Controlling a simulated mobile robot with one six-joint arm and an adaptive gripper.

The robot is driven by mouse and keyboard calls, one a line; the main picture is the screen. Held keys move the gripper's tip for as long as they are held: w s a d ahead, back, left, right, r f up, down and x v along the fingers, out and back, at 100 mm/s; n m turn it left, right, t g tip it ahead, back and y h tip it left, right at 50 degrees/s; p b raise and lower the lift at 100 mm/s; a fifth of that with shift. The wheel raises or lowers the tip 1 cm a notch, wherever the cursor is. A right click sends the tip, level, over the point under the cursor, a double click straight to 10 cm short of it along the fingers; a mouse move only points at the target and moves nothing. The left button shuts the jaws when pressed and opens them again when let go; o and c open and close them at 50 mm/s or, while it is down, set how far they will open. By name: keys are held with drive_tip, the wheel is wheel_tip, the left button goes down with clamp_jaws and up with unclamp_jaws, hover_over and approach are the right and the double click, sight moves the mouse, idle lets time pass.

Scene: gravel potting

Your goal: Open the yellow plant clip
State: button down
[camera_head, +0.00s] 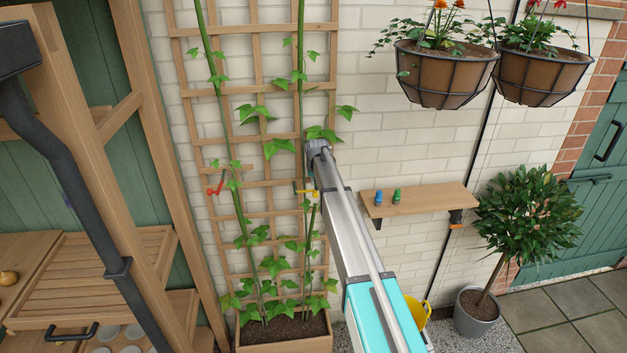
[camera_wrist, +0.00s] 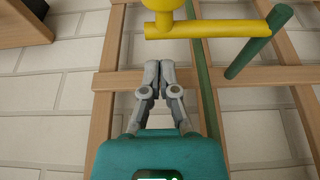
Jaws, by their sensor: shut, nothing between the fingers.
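The yellow plant clip (camera_wrist: 215,29) lies across the top of the wrist view as a long yellow bar with a rounded yellow part at its upper left. It also shows small on the trellis in the head view (camera_head: 306,192). A green stem (camera_wrist: 205,90) passes behind the bar, and a short green rod-like piece (camera_wrist: 250,50) slants at its right end. I cannot tell whether the clip is open or shut. My gripper (camera_wrist: 160,64) is shut and empty, with its fingertips just below the bar's left end, apart from it in the picture. The head view does not clearly show my gripper.
The wooden trellis (camera_wrist: 250,75) stands against a pale brick wall. A red clip (camera_head: 216,184) hangs to the left. A planter (camera_head: 285,347) with climbing vines stands below. A small shelf (camera_head: 420,199) with two small figures and hanging baskets (camera_head: 445,75) are to the right.

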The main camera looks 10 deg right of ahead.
drive_tip(key=shift+s+f, duration=0.15)
drive_tip(key=shift+s, duration=0.75)
drive_tip(key=shift+a, duration=0.25)
